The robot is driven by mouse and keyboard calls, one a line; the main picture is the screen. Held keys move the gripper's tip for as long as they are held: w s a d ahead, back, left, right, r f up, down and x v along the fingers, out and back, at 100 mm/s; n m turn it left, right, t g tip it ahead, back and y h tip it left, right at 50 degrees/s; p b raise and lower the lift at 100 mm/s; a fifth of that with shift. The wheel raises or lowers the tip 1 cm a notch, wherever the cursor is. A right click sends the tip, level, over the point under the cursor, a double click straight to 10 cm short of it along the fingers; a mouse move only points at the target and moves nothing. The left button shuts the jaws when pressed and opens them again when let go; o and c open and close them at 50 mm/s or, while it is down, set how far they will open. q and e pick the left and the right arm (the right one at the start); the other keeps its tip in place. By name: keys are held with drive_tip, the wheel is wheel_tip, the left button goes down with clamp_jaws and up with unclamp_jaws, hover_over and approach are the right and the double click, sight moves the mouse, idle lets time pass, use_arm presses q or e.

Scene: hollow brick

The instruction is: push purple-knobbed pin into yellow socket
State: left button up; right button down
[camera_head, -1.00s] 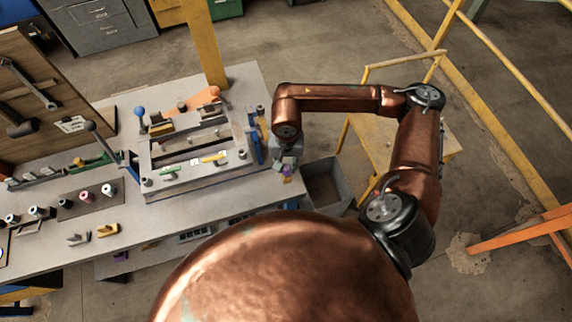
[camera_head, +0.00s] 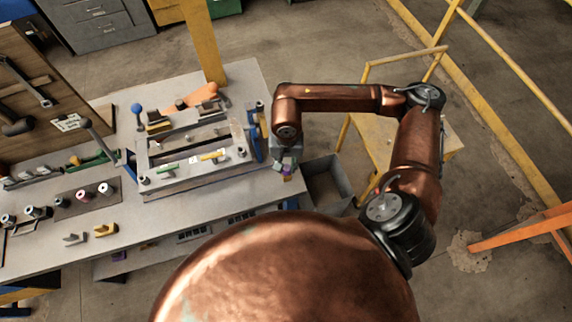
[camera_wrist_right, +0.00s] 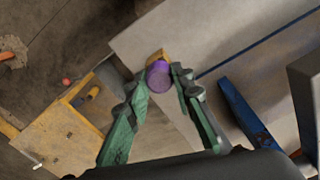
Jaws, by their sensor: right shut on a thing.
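My right gripper (camera_head: 287,160) is over the right edge of the workbench in the head view, pointing down. In the right wrist view its green fingers (camera_wrist_right: 158,88) are shut on the purple knob (camera_wrist_right: 159,77) of the pin. The knob also shows small below the gripper in the head view (camera_head: 288,169). The yellow socket (camera_wrist_right: 158,55) peeks out just past the knob, at the workbench's edge. The knob hides the pin's shaft and the socket's opening, so I cannot tell how deep the pin sits. My left gripper is not in view.
A metal frame fixture (camera_head: 195,185) stands on the workbench (camera_head: 150,230), left of my gripper. A blue part (camera_wrist_right: 245,112) is close to the right finger. A grey bin (camera_head: 325,182) and a yellow stand (camera_head: 378,140) are off the bench's right side.

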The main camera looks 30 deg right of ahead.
drive_tip(key=shift+f, duration=0.15)
drive_tip(key=c, duration=1.6)
unclamp_jaws()
wheel_tip(320, 180, up, 12)
